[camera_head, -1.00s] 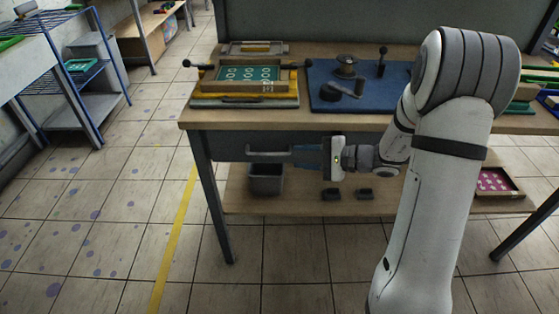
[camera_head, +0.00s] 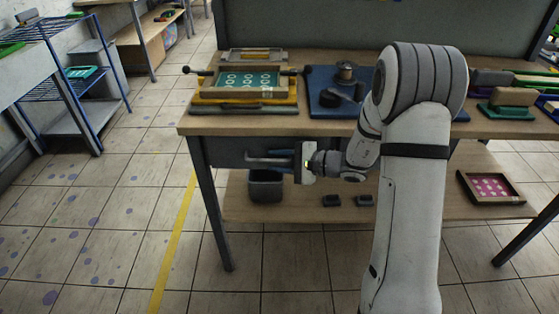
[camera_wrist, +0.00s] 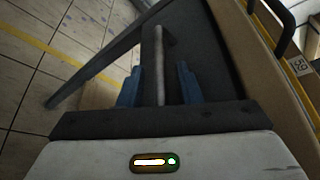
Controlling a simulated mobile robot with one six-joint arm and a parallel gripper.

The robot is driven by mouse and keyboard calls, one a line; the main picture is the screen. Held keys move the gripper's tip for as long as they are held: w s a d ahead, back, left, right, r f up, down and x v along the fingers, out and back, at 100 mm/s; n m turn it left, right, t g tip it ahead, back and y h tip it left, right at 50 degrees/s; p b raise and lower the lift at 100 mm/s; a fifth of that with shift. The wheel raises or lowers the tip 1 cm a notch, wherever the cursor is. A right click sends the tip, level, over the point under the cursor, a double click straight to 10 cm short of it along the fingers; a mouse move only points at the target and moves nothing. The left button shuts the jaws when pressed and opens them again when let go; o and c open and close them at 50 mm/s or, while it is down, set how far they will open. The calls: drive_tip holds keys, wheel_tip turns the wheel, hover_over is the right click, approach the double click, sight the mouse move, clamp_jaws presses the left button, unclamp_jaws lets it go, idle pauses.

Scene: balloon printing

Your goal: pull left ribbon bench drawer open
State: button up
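The left bench drawer (camera_head: 228,150) is a dark grey front under the left part of the wooden benchtop; it looks shut. Its grey bar handle (camera_head: 268,158) sticks out from the front. My gripper (camera_head: 296,160) is at the right end of the handle. In the wrist view, my gripper (camera_wrist: 159,75) has its blue fingers apart, one on each side of the handle (camera_wrist: 160,50), with visible gaps. The drawer front (camera_wrist: 200,45) shows beyond the fingers. My arm hides the bench front to the right.
The bench top (camera_head: 300,127) carries a green screen frame (camera_head: 248,77) and a blue mat (camera_head: 325,108) with tools. A grey bin (camera_head: 266,186) and two small dark blocks stand on the lower shelf (camera_head: 420,205). Tiled floor left of the bench is free.

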clamp_jaws()
